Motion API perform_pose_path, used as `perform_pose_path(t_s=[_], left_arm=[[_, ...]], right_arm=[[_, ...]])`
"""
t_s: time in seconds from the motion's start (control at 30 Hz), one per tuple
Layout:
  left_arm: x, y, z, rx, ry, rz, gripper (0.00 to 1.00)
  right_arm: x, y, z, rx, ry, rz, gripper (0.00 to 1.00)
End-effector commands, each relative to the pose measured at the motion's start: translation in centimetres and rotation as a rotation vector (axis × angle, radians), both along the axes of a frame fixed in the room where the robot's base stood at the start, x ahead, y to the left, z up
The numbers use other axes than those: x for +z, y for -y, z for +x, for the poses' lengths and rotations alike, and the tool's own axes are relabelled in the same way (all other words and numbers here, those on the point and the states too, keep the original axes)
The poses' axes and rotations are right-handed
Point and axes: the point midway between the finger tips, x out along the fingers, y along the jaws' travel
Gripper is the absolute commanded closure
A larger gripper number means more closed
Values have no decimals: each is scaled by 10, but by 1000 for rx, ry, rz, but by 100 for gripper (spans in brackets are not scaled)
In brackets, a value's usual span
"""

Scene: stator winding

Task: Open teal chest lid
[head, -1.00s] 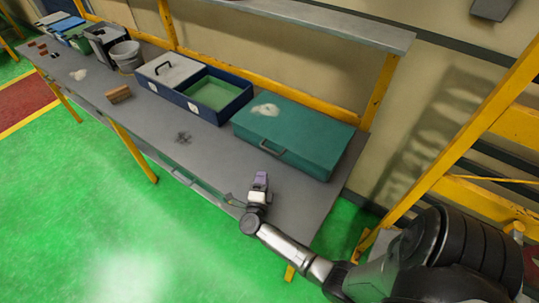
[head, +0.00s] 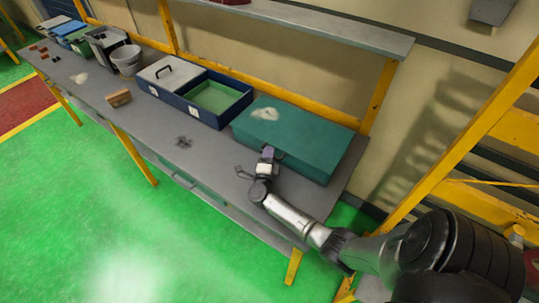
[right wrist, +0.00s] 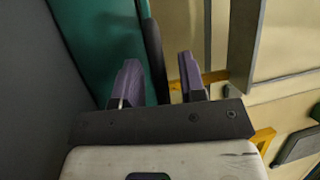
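The teal chest (head: 300,138) sits shut on the right part of the grey workbench, with a pale worn patch on its lid. My right gripper (head: 268,155) is at the chest's front face, over the place of its handle, which it hides in the head view. In the right wrist view the two purple fingers (right wrist: 160,80) are apart. The chest's dark handle (right wrist: 154,52) shows between them, with a gap on the right side; contact on the left is unclear. The teal chest wall (right wrist: 100,40) is to the left there. My left gripper is not in view.
A blue two-part box (head: 232,117) stands just left of the chest. A grey bucket (head: 127,60), a brown block (head: 119,98) and several bins lie farther left. A shelf (head: 320,28) and yellow frame are behind and above. The workbench (head: 215,160) is mostly clear in front.

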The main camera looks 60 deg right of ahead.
Motion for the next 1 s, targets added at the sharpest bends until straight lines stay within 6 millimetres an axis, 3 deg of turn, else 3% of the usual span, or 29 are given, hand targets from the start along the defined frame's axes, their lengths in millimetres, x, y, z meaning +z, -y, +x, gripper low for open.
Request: perform_pose_path(t_s=[0.27, 0.7, 1.0], left_arm=[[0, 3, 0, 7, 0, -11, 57], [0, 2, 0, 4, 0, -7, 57], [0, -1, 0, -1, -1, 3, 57]], right_arm=[[0, 1, 1, 0, 1, 0, 62], [0, 1, 0, 0, 1, 0, 100], [0, 1, 0, 0, 1, 0, 100]])
